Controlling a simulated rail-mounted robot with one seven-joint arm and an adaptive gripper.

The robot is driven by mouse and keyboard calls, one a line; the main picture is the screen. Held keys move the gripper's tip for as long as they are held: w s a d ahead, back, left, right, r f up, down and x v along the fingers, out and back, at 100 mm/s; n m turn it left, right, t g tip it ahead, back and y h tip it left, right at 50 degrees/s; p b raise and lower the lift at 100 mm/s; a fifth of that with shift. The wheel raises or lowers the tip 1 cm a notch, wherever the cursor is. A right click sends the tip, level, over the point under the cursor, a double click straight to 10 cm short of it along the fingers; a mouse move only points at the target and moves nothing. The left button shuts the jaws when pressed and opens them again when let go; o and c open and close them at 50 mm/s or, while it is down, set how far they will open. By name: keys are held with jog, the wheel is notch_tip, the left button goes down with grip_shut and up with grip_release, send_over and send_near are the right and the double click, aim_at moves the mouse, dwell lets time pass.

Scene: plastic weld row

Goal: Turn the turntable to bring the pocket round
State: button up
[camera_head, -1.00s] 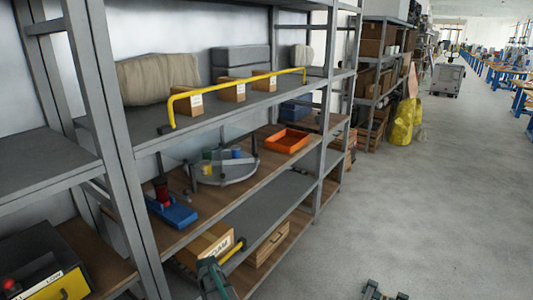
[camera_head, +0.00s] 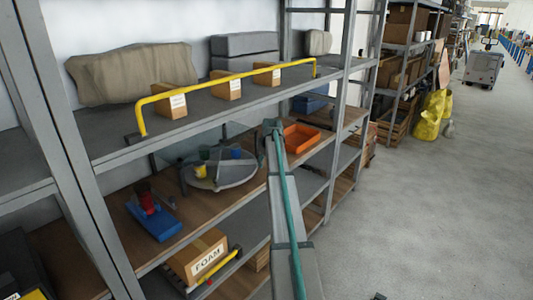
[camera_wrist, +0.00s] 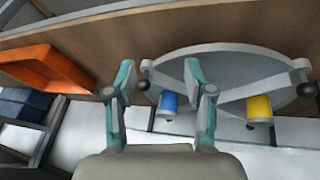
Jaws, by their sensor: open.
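The turntable (camera_head: 225,180) is a round grey disc on the wooden middle shelf, with a yellow cup (camera_head: 203,154) and a blue cup (camera_head: 235,154) on it. In the wrist view the turntable (camera_wrist: 225,65) lies to the right, with the blue cup (camera_wrist: 168,103), the yellow cup (camera_wrist: 259,108) and dark round knobs near its rim. My gripper (camera_wrist: 160,72) is open and empty, with its right finger overlapping the disc's near-left edge in that view. Contact cannot be told. In the head view my arm reaches up right of the turntable. I cannot single out the pocket.
An orange tray (camera_head: 301,137) stands right of the turntable, behind my arm. A blue-based device with a red part (camera_head: 150,212) stands to the left. A yellow rail (camera_head: 230,85) runs along the shelf above.

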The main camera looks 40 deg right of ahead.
jog(key=p, duration=0.4)
send_over(258, 155)
jog(key=s, duration=0.2)
jog(key=x, duration=0.2)
jog(key=p+x, duration=0.1)
jog(key=shift+w+a+f, duration=0.25)
jog(key=shift+w+a, duration=0.05)
jog(key=shift+w+f, duration=0.15)
jog(key=shift+f, duration=0.3)
grip_shut()
